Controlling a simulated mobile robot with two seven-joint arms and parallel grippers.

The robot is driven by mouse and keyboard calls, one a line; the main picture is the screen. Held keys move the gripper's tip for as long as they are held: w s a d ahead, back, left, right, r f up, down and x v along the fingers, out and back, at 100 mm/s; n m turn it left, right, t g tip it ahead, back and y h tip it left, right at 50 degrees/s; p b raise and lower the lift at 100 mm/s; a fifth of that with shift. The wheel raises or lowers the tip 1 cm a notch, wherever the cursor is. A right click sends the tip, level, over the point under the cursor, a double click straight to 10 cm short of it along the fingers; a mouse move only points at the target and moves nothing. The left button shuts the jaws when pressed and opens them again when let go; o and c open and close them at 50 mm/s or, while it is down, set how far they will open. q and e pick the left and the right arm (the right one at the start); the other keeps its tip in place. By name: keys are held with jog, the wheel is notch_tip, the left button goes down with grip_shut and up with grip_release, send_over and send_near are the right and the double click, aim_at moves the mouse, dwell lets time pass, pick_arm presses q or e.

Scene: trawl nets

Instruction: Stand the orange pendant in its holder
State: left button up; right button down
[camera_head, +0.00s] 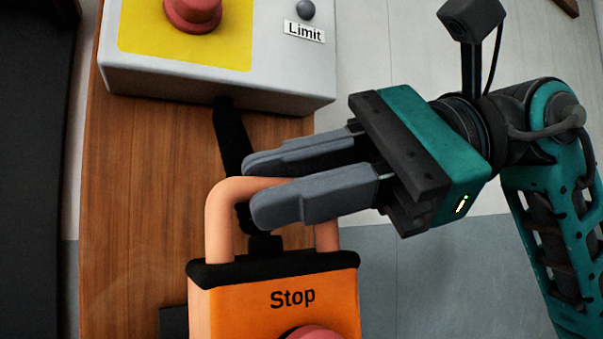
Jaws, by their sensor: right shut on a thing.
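The orange pendant (232,303) is at the bottom centre, with "Stop" on its face, a red button partly cut off by the lower edge, a black rubber top edge and an orange loop handle (219,222). My right gripper (258,185) comes in from the right and is shut on the loop handle near its top. The pendant looks upright; its lower part is out of view. A dark piece (174,322) shows beside its left side, and I cannot tell whether it is the holder. My left gripper is not in view.
A grey control box (215,85) with a yellow plate, a red button and a "Limit" label stands at the top on the wooden surface (130,200). A black cable (231,140) runs from it down behind the handle. Bare wood lies to the left.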

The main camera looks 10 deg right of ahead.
jog(key=shift+w+a+f+p, duration=0.85)
jog(key=shift+w+a, duration=0.25)
jog(key=shift+w, duration=2.25)
jog(key=shift+w+a+f+p, duration=0.8)
jog(key=shift+w+a, duration=0.3)
jog(key=shift+w, duration=2.25)
pick_arm(q)
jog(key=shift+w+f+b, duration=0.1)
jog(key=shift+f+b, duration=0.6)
jog(key=shift+b, duration=1.65)
pick_arm(e)
jog(key=shift+s+d+f, duration=0.1)
jog(key=shift+s+f, duration=0.05)
jog(key=shift+f, duration=1.15)
jog(key=shift+s+f, duration=0.15)
jog(key=shift+f, duration=1.1)
